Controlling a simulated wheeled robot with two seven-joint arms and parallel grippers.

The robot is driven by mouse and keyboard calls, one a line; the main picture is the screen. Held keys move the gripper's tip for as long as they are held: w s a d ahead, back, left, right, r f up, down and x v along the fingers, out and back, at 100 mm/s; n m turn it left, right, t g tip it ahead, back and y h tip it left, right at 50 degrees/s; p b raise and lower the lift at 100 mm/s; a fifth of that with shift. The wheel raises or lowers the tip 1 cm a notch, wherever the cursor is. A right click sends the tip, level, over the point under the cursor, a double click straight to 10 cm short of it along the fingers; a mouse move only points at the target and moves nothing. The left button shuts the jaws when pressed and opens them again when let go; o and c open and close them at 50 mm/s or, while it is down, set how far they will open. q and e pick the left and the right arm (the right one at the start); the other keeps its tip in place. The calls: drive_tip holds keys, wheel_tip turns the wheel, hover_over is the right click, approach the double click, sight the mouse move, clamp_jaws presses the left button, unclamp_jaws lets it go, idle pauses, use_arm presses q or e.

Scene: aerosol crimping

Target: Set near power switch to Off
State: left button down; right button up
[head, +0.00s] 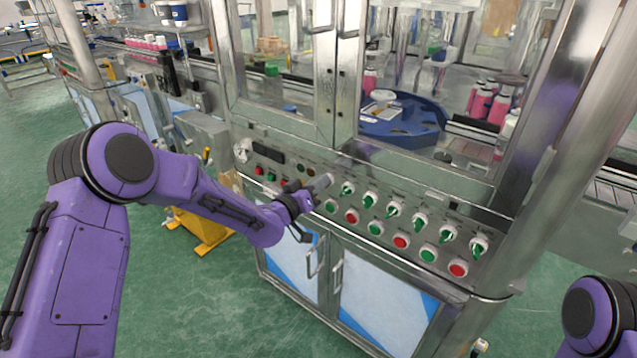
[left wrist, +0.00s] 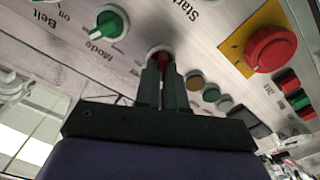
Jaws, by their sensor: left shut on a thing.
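My left gripper (head: 322,184) is at the control panel on the front of the steel machine. In the left wrist view its two dark fingers (left wrist: 166,82) are closed around a red knob (left wrist: 159,54) on a round pale base. The red knob is the switch held here. Its own label and pointer position are mostly hidden by the fingers, so I cannot tell its setting. A green rotary knob (left wrist: 112,22) stands beside it in the left wrist view, near the words Mode, Belt and Off. My right gripper is out of view.
Green rotary switches (head: 393,208) and red and green push buttons (head: 400,241) line the panel right of the gripper. A large red button on a yellow plate (left wrist: 270,48) is in the left wrist view. Cabinet door handles (head: 337,272) stick out below.

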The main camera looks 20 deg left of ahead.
use_arm(q)
drive_tip(key=shift+a+n, duration=0.1)
drive_tip(key=shift+n, duration=0.3)
drive_tip(key=c, duration=1.2)
unclamp_jaws()
drive_tip(key=b+v, duration=0.1)
drive_tip(key=v, duration=0.9)
drive_tip(key=shift+s+a, duration=0.15)
drive_tip(key=shift+s, duration=0.1)
